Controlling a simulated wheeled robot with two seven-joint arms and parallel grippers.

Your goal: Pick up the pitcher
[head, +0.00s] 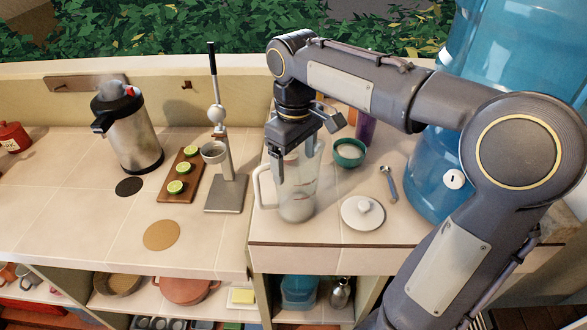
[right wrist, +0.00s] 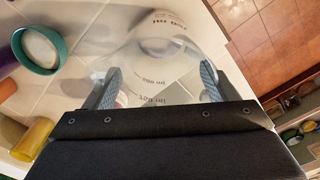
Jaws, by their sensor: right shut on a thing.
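The pitcher (head: 297,200) is clear, with measuring marks and a handle on its left side. It stands upright on the tiled counter in the head view. My right gripper (head: 292,168) comes down from above at its upper part and is shut on it. In the right wrist view the pitcher's clear wall with printed marks (right wrist: 155,62) shows between and beyond the two fingers of my right gripper (right wrist: 160,88). The gripper and arm hide part of the pitcher's rim. My left gripper is not in view.
A green bowl (head: 349,153), a white lid (head: 362,213) and a small blue spoon (head: 388,182) lie right of the pitcher. A juicer press (head: 227,180) stands left of it, beside a board with lime halves (head: 184,171). A large blue water bottle (head: 440,180) stands at right.

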